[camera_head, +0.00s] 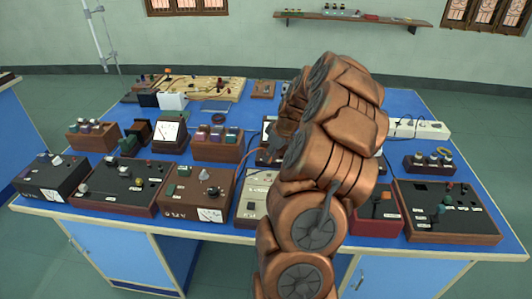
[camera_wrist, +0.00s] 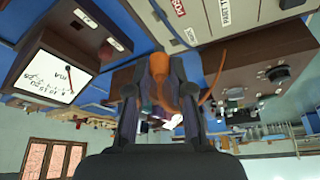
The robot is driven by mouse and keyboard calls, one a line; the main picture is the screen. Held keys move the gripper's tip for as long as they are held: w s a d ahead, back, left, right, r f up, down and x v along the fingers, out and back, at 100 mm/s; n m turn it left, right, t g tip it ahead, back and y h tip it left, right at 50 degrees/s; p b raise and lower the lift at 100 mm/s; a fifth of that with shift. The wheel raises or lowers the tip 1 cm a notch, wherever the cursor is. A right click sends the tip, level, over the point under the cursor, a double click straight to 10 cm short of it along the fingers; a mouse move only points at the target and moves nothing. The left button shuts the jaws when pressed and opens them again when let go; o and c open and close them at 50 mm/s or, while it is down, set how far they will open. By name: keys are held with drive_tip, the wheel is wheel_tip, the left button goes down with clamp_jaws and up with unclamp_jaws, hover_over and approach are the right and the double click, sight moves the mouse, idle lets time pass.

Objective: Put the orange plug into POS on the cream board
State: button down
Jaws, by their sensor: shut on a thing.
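The orange plug (camera_wrist: 162,72) is between the fingertips of my gripper (camera_wrist: 165,85) in the wrist view, and the gripper is shut on it. An orange cable runs from the plug and curves to the right. I cannot tell whether the plug touches the board. In the head view the cream board (camera_head: 252,205) is at the front middle of the bench, partly hidden by my arm.
A brown meter box (camera_head: 198,197) stands left of the board and a red-brown box (camera_head: 378,212) right of it. A black panel box (camera_head: 443,213) is at the right. A white-faced meter (camera_wrist: 55,78) is close at the left of the wrist view.

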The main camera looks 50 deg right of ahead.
sight(266, 174)
drive_tip(key=shift+f, duration=0.2)
drive_tip(key=shift+f+p, duration=0.65)
drive_tip(key=shift+f, duration=1.25)
drive_tip(key=shift+f+b, duration=1.05)
drive_tip(key=shift+f, duration=0.15)
drive_tip(key=c, duration=0.9)
unclamp_jaws()
drive_tip(key=shift+c, duration=0.2)
drive_tip(key=v, duration=1.2)
drive_tip(key=shift+w, duration=0.1)
